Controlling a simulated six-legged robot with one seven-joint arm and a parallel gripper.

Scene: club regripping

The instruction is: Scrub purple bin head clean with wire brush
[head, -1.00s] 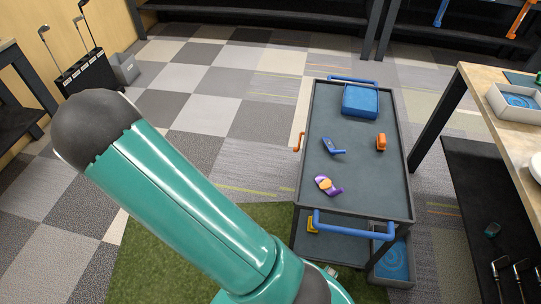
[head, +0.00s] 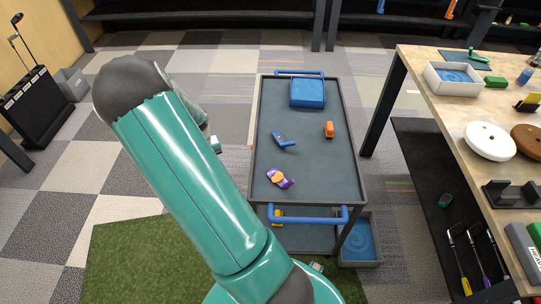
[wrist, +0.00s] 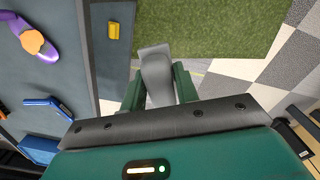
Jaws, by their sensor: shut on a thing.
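A purple club head (head: 280,178) with an orange patch on it lies near the front end of the grey cart's top (head: 310,165). It also shows at the upper left in the wrist view (wrist: 36,40). My gripper (wrist: 158,75) is shut on a grey piece (wrist: 157,62) with a wider flat end. I cannot tell for sure whether this piece is the wire brush. My gripper is off the cart's side, apart from the purple head. In the head view my arm mostly hides it.
A blue head (head: 283,140), an orange block (head: 329,129) and a blue tray (head: 308,93) sit on the cart. A blue handle (head: 308,216) crosses its front end. A wooden workbench (head: 440,110) stands at the right. Open floor lies left of the cart.

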